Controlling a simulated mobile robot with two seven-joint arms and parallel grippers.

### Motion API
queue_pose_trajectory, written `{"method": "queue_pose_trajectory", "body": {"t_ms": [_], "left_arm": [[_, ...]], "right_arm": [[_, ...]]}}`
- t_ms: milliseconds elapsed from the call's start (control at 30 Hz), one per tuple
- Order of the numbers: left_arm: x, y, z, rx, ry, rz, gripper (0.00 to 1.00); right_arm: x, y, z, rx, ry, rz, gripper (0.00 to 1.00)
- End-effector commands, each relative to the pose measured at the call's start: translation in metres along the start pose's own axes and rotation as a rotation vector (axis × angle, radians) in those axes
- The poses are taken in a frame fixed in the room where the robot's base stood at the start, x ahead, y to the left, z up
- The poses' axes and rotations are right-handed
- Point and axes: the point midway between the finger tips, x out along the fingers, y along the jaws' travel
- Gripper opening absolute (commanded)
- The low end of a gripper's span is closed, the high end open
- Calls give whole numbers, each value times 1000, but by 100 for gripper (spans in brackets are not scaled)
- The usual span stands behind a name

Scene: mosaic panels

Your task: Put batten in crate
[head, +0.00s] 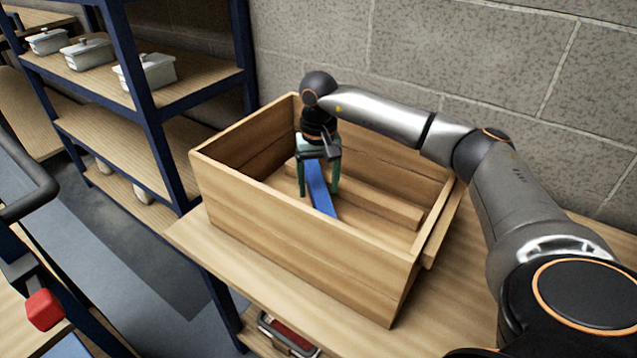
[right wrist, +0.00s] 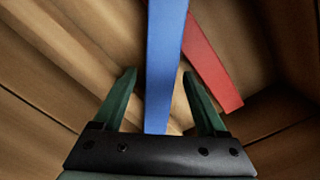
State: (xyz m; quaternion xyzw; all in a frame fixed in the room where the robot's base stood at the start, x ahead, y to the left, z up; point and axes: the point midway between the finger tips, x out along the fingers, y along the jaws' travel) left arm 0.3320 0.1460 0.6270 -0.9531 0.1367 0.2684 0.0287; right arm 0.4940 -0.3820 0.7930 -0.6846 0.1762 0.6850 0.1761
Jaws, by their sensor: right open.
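A blue batten (head: 318,186) is inside the wooden crate (head: 283,240), and it also shows in the right wrist view (right wrist: 166,50). My right gripper (head: 319,192) reaches down into the crate, with its green fingers spread on either side of the batten. In the right wrist view the open fingers (right wrist: 159,76) stand apart from the blue batten, with gaps on both sides. A red strip (right wrist: 214,66) lies beside the blue batten in the crate; I cannot make it out in the head view. My left gripper is not in view.
The crate stands on a wooden table (head: 455,290) against a block wall. A wooden strip (head: 385,203) runs along inside the crate. A blue-framed shelf (head: 150,110) with white lidded dishes (head: 88,54) stands at left. A red block (head: 43,310) shows at lower left.

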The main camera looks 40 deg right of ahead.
Motion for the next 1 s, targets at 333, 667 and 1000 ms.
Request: {"method": "queue_pose_trajectory", "body": {"t_ms": [333,667,1000], "left_arm": [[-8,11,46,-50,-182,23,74],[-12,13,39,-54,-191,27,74],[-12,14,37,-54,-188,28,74]], "right_arm": [[-50,-1,-1,0,4,-3,74],[-113,-1,0,0,2,-1,74],[-126,0,0,-1,0,0,74]]}}
